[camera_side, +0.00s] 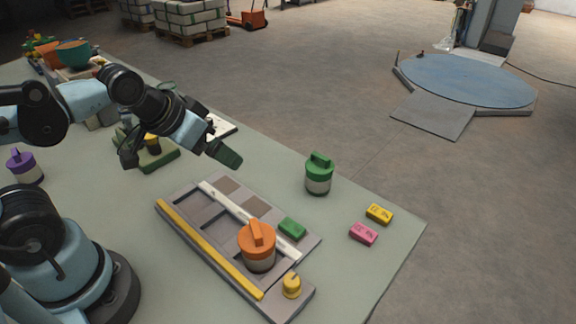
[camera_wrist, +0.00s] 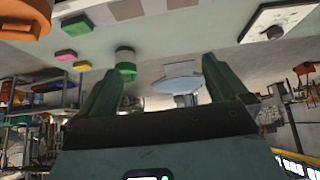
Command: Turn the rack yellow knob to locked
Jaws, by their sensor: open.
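The rack (camera_side: 185,205) is a grey tray with square recesses, a yellow bar and a white bar. Its yellow knob (camera_side: 291,286) stands at the near right end; whether it is locked is too small to tell. An orange-lidded canister (camera_side: 257,246) and a green block (camera_side: 292,229) are on the rack. My gripper (camera_side: 225,154) is in the air above and behind the rack's far end, well away from the knob. In the wrist view its green fingers (camera_wrist: 163,68) are spread with nothing between them. The yellow knob does not show there.
A green-lidded canister (camera_side: 319,174), a yellow block (camera_side: 379,214) and a pink block (camera_side: 363,234) stand right of the rack. A purple-lidded canister (camera_side: 25,166) is at left. The table's right edge is close.

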